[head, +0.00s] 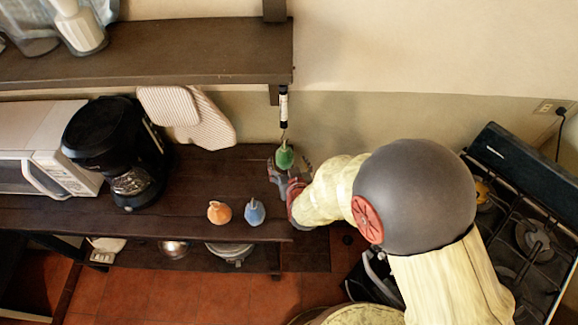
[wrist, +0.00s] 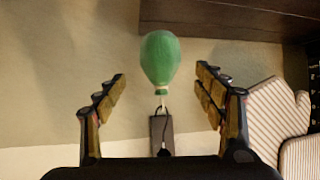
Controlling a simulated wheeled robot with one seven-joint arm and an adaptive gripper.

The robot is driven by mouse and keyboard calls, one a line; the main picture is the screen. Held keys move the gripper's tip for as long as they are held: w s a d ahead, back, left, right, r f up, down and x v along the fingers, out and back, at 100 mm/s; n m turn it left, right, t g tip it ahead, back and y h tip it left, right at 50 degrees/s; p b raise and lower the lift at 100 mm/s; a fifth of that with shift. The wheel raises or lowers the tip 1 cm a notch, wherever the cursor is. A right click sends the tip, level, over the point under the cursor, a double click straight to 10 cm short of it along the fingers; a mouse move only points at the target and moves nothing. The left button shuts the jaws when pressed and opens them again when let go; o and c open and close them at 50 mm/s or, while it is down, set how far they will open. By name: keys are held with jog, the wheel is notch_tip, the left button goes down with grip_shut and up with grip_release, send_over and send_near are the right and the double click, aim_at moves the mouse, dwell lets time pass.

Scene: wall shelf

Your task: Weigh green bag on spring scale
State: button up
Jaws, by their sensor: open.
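The green bag (head: 284,158) hangs below the spring scale (head: 283,107), a slim black and white tube fixed under the end of the upper shelf. In the wrist view the green bag (wrist: 161,60) joins a thin hook at its neck, with the scale (wrist: 161,131) beyond it; this view looks upside down. My gripper (head: 289,168) is open, its fingers on either side of the bag. In the wrist view gaps show between the bag and both fingers of my gripper (wrist: 161,76). The scale's reading is too small to make out.
An orange bag (head: 219,213) and a blue bag (head: 254,212) stand on the dark counter (head: 190,225). A coffee maker (head: 117,150), a microwave (head: 38,150) and striped mitts (head: 200,115) are to the left. The upper shelf (head: 190,62) overhangs; a stove (head: 530,235) is at right.

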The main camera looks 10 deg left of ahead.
aim_at(287, 153)
jog(key=b+x, duration=0.1)
jog(key=x, duration=0.6)
jog(key=shift+f, duration=0.1)
jog(key=shift+c, duration=0.2)
jog(key=c, duration=1.4)
jog(key=shift+o, duration=0.2)
jog(key=shift+w+d+r+p, duration=0.15)
jog(key=shift+r+p, duration=0.15)
jog(key=shift+r, duration=0.9)
